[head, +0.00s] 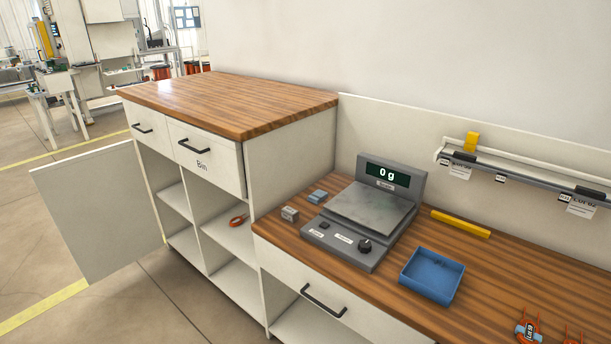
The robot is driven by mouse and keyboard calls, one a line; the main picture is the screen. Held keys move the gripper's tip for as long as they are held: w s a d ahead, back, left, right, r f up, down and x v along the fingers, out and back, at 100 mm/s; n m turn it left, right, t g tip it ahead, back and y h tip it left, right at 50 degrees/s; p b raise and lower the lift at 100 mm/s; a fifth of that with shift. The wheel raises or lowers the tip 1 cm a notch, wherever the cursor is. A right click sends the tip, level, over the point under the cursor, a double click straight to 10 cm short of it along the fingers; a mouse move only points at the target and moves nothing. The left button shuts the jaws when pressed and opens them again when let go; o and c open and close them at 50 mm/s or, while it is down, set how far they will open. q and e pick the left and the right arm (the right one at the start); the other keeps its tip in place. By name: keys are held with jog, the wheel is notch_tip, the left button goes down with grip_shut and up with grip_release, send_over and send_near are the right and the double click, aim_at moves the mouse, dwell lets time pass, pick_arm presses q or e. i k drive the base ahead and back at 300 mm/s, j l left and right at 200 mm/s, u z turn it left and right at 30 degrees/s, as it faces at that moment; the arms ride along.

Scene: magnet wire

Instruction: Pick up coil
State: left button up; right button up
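One orange-red coil (238,220) lies on a shelf inside the open cabinet below the drawer labelled "Bin". Two more orange coils show at the lower right on the wooden counter: one (528,331) has a dark label around it, and the other (572,340) is mostly cut off by the bottom edge. Neither of my grippers is in view, so I cannot see whether they hold anything.
A grey scale (370,212) reading "0 g" stands on the lower wooden counter (305,245). A blue tray (432,274), a yellow bar (461,224) and small blocks (290,214) lie around it. A rail (520,178) with tags runs along the back. A cabinet door (95,210) stands open at left.

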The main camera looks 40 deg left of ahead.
aim_at(235, 220)
jog(key=u, duration=1.65)
jog(key=z, duration=0.45)
jog(key=l+z, duration=0.15)
jog(key=z, duration=0.8)
jog(key=l+z, duration=0.1)
jog(key=z, duration=0.35)
jog(key=i+z, duration=0.1)
jog(key=z, duration=0.35)
jog(key=k+j+u, duration=0.15)
jog(key=u, duration=0.25)
jog(key=k+j+u, duration=0.15)
jog(key=u, duration=0.25)
jog(key=k+j+u, duration=0.1)
jog(key=u, duration=0.3)
jog(key=j+u, duration=0.4)
jog(key=k+j+u, duration=0.1)
jog(key=j+u, duration=0.15)
jog(key=u, duration=0.15)
